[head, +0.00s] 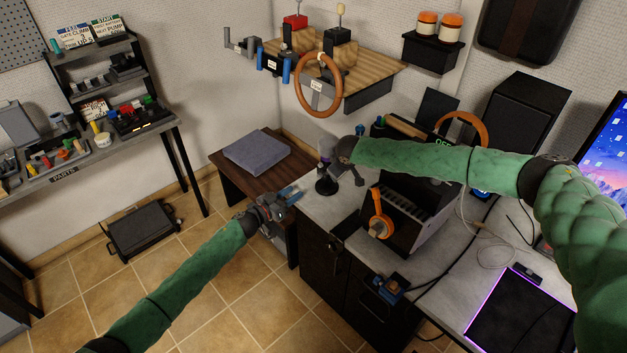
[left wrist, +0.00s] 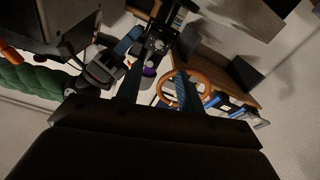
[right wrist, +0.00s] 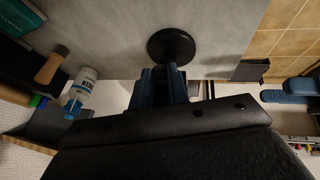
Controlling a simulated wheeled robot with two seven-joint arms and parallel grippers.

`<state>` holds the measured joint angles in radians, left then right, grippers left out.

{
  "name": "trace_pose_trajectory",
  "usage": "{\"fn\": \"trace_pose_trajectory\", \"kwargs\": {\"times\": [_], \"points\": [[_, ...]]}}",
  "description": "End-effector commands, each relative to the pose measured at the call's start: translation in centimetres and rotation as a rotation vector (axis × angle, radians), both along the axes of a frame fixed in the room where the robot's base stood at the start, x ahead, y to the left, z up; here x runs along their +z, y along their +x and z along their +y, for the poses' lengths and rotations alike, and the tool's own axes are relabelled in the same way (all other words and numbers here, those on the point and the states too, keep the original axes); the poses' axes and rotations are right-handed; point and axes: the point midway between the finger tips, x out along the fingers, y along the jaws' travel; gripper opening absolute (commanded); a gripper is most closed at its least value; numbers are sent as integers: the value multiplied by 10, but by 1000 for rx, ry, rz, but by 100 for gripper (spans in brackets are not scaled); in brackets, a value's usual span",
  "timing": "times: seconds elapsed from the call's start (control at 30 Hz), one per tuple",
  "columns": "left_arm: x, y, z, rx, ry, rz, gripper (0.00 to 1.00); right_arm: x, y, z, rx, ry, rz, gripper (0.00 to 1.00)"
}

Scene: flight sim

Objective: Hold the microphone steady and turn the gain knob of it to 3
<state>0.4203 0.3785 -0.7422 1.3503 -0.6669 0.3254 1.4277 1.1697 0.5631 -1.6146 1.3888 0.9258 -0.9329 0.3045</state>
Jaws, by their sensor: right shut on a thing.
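The microphone (head: 326,184) is dark with a round black base and a purple band, and stands at the near left corner of the grey desk. My right gripper (head: 333,162) is shut on its upper part. In the right wrist view the round base (right wrist: 171,46) shows beyond the shut fingers (right wrist: 165,85). My left gripper (head: 289,195) is open and empty, left of the microphone and apart from it. In the left wrist view the microphone (left wrist: 150,71) appears between and beyond the spread fingers. The gain knob and its setting are too small to make out.
A dark box-shaped unit with an orange headset (head: 380,224) stands right of the microphone on the desk (head: 425,262). A wooden side table with a grey cushion (head: 257,152) is at left. A steering wheel (head: 319,85) hangs on the wall shelf behind.

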Motion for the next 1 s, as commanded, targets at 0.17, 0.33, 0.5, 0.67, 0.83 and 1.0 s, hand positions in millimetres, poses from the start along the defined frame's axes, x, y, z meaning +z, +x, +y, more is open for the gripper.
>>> {"fn": "trace_pose_trajectory", "kwargs": {"times": [0.17, 0.33, 0.5, 0.67, 0.83, 1.0], "points": [[1, 19, -24, -1, -3, 0, 38, 1, 1, 0, 0, 0, -1, 0], [1, 36, -44, 0, -3, 1, 38, 1, 0, 0, 0, 0, -1, 0], [1, 51, -63, -2, -4, 2, 38, 1, 0, 0, 0, 0, -1, 0], [1, 62, -75, -1, -3, 2, 38, 1, 0, 0, 0, 1, -1, 0], [0, 67, -80, 0, -1, 2, 38, 1, 0, 0, 0, 1, -1, 0], [0, 68, -82, -1, -2, 2, 38, 1, 0, 0, 0, 1, -1, 0]]}}
